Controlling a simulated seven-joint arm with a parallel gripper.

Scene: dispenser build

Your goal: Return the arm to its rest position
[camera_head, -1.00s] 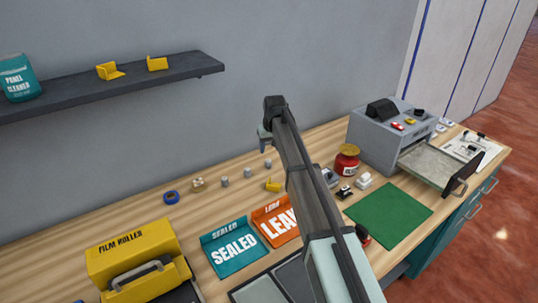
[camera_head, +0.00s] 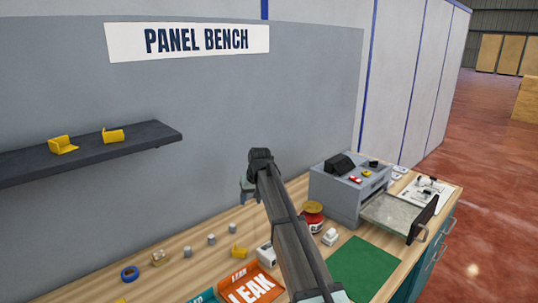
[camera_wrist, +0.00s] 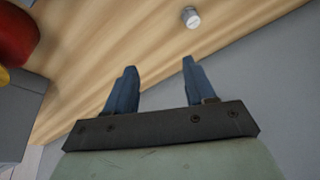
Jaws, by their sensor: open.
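My gripper (camera_wrist: 158,82) shows in the wrist view with its two blue fingers apart and nothing between them. Wood bench top and the grey wall lie beyond the fingers, and a small grey cylinder (camera_wrist: 191,17) stands on the bench past the right finger. In the head view my arm reaches up over the bench from the lower right. Its end, with the gripper (camera_head: 246,188), is raised above the bench near the back wall. The fingertips are small there and partly hidden by the arm.
A grey machine (camera_head: 346,190) with an open drawer (camera_head: 390,214) stands at the right, beside a red jar (camera_head: 312,218). A green mat (camera_head: 362,268), an orange LEAK tray (camera_head: 254,289) and several small parts lie on the bench. A dark shelf (camera_head: 90,153) juts from the wall at left.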

